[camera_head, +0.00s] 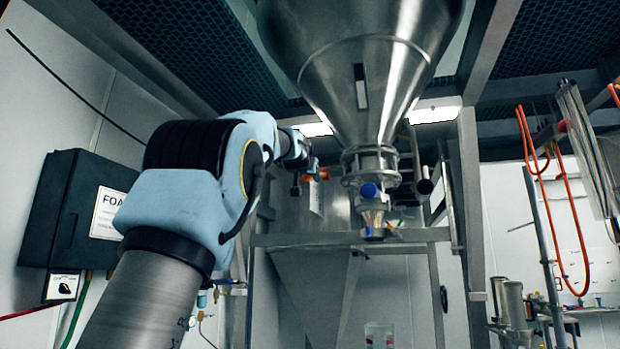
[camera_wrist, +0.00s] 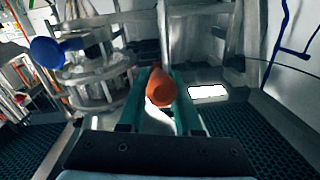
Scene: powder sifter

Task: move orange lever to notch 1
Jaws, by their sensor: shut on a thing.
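The orange lever (camera_wrist: 160,88) shows in the wrist view between the two green fingers of my gripper (camera_wrist: 161,100). My gripper is shut on the lever, with a finger on each side of it. In the head view a small part of the orange lever (camera_head: 322,174) shows beside the outlet under the steel hopper, and my gripper (camera_head: 305,165) is at its left end. The notches cannot be made out in either view.
The large steel hopper (camera_head: 362,60) hangs above. A blue knob (camera_head: 369,190) sits on the outlet below it and also shows in the wrist view (camera_wrist: 47,50). A steel frame (camera_head: 345,238) surrounds the outlet. A dark wall box (camera_head: 85,205) is at the left.

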